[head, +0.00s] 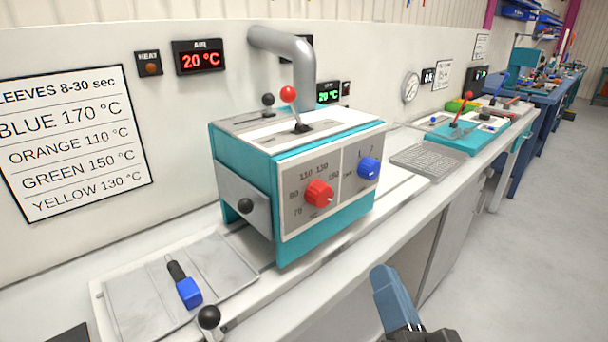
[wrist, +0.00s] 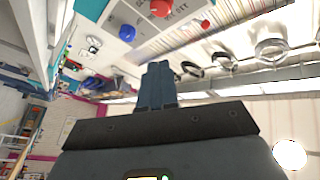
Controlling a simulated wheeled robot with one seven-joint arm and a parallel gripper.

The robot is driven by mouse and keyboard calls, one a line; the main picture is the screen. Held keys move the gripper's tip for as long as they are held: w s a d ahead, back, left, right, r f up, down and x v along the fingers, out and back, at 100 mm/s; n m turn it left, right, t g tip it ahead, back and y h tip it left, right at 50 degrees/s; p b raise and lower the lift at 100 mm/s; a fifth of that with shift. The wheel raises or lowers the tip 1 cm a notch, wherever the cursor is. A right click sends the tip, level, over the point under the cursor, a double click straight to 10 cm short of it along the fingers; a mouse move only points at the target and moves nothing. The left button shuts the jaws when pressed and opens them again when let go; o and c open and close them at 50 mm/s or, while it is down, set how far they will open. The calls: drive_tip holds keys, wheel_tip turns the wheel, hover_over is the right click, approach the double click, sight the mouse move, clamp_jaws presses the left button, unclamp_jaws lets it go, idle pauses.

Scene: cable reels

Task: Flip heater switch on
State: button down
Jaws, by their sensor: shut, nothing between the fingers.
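The teal and grey heater box (head: 300,180) stands on the bench in the middle of the head view. A red-ball lever (head: 289,94) and a black-ball lever (head: 268,100) rise from its top; I cannot tell for certain which is the heater switch. Its front has a red knob (head: 319,193) and a blue knob (head: 368,168). My gripper (head: 383,278) is shut and empty, below and right of the box, apart from it. In the wrist view my shut blue fingers (wrist: 157,75) point towards a panel with a red knob (wrist: 161,8) and a blue knob (wrist: 127,33).
A grey pipe (head: 300,55) bends down behind the box. A metal tray (head: 130,290) at the front left holds a blue-ended tool (head: 187,290). Open floor (head: 540,220) lies to the right.

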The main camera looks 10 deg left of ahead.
sight(289, 100)
drive_tip(key=w+a+r+m+t+y+b, duration=0.1)
drive_tip(key=w+a+r+y+b, duration=0.1)
drive_tip(key=w+a+r, duration=0.3)
drive_tip(key=a+r, duration=0.4)
drive_tip(key=shift+w+r+m, duration=0.2)
drive_tip(key=shift+w+m, duration=0.15)
drive_tip(key=shift+m, duration=0.05)
drive_tip(key=shift+a, duration=0.1)
drive_tip(key=p+x, duration=0.3)
drive_tip(key=x, duration=1)
drive_tip(key=shift+s+r+p, duration=0.1)
drive_tip(key=shift+r+p, duration=0.1)
drive_tip(key=shift+p, duration=0.1)
drive_tip(key=shift+w+a+r, duration=0.1)
drive_tip(key=shift+w+a, duration=0.15)
drive_tip(key=shift+w, duration=0.2)
